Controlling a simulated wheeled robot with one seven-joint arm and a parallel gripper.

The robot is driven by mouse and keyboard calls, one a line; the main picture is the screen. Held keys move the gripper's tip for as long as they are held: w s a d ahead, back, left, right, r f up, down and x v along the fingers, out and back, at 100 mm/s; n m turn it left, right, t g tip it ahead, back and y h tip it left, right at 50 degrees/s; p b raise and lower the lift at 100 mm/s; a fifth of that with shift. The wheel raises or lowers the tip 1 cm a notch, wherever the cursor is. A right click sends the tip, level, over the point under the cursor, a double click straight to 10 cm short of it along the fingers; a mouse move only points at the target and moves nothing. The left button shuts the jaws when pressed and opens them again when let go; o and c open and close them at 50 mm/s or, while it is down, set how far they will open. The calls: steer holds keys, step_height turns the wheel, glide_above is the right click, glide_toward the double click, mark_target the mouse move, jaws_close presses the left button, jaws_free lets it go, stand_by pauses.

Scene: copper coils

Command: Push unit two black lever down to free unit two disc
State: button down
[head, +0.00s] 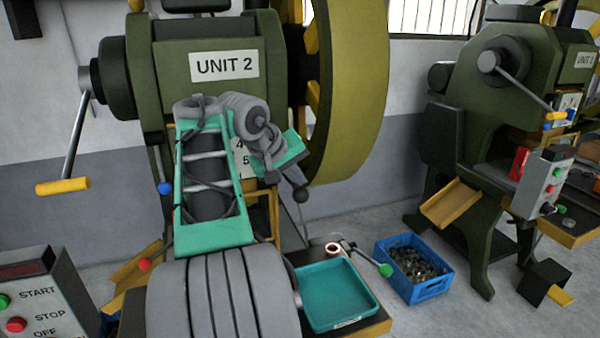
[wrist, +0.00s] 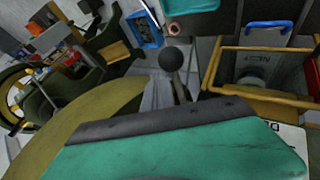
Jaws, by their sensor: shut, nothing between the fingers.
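The black lever of unit two ends in a round black knob (head: 301,195), right of the press's middle; the knob also shows at the upper middle of the wrist view (wrist: 171,58). My gripper (head: 288,170) is shut and empty, close above and left of the knob in the head view. Its fingers are mostly hidden behind my wrist, and I cannot tell whether they touch the lever. A copper-coloured ring (head: 333,249), perhaps the disc, is by the teal tray's back edge; it also shows in the wrist view (wrist: 176,27).
The green press marked UNIT 2 (head: 224,66) has a big yellow flywheel (head: 350,85) on the right. A green-knobbed lever (head: 385,270), teal tray (head: 340,300) and blue crate (head: 428,285) are lower right. Red (head: 144,264) and blue (head: 164,188) knobs are left of my arm.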

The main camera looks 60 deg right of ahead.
steer(key=shift+w+d+r+p, duration=0.1)
steer(key=shift+r+p, duration=0.9)
steer(key=shift+p, duration=0.05)
steer(key=shift+w+d+r+p, duration=0.1)
steer(key=shift+r+p, duration=0.9)
steer(key=shift+p, duration=0.05)
steer(key=r+p, duration=0.1)
steer(key=p, duration=0.1)
steer(key=r+p, duration=0.3)
steer(key=r, duration=0.1)
steer(key=shift+w+d+p, duration=0.25)
steer(key=shift+d+p, duration=0.05)
steer(key=shift+p, duration=0.1)
steer(key=shift+f, duration=0.1)
